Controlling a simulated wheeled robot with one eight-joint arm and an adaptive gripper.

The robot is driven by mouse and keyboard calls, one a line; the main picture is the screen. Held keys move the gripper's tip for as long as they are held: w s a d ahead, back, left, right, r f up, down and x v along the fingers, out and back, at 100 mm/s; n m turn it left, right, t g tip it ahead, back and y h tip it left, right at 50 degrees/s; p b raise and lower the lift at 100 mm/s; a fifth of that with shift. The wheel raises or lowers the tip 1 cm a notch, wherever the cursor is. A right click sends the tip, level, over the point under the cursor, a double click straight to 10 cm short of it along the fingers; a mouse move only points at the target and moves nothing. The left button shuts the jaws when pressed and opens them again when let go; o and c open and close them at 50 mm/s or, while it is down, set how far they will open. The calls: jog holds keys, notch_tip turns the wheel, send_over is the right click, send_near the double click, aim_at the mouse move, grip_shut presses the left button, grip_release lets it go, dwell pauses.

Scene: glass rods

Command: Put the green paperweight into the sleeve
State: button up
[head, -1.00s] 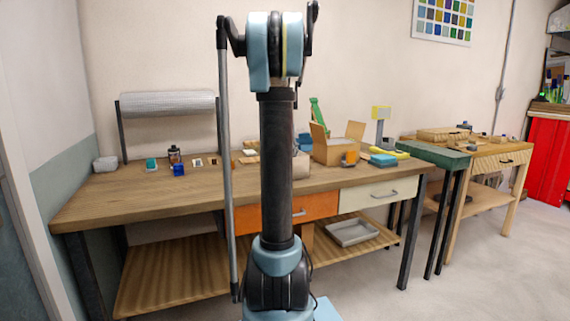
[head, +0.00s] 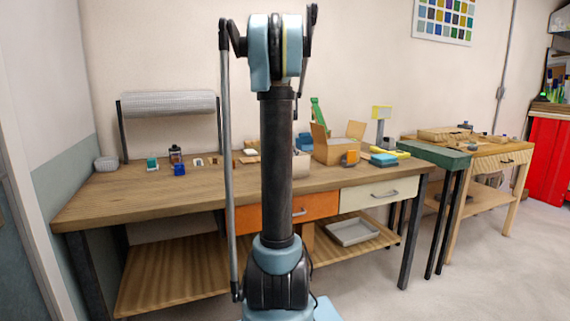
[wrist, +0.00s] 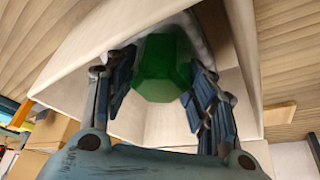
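In the wrist view the green paperweight (wrist: 163,68), a faceted block, sits between the two fingers of my gripper (wrist: 163,78). The fingertips press against its left and right sides, so the gripper appears shut on it. Pale walls (wrist: 85,48) of an open box-like container surround the fingers and the paperweight. A whitish, soft-looking material shows just beyond the paperweight; I cannot tell whether this is the sleeve. In the head view my gripper and the paperweight are hidden behind my own arm.
The wooden workbench (head: 130,200) carries an open cardboard box (head: 335,150), a blue block (head: 179,169), a dark bottle (head: 175,155) and a teal stack (head: 383,159). A rack with a grey roll (head: 168,104) stands at the back left. The bench's front left is clear.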

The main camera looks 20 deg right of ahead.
jog(key=shift+s+f, duration=0.1)
jog(key=shift+f, duration=0.05)
jog(key=shift+r, duration=0.5)
jog(key=v, duration=1.1)
jog(key=s+a+f+n, duration=0.2)
jog(key=s+a+f, duration=0.1)
jog(key=s+a, duration=0.5)
jog(key=s+a+f+n+y, duration=0.1)
jog(key=s+a+f+n, duration=0.1)
jog(key=s+a+f, duration=0.2)
jog(key=s+a+f+n+y, duration=0.1)
jog(key=s+a+f, duration=0.4)
jog(key=s+f, duration=0.6)
jog(key=s+a+f+n+g+y, duration=0.1)
jog(key=s+a+f+n, duration=0.2)
jog(key=s, duration=1.1)
notch_tip(320, 180, down, 5)
jog(key=shift+s+a+r+n, duration=0.2)
jog(key=shift+a+n, duration=0.1)
jog(key=shift+a, duration=0.75)
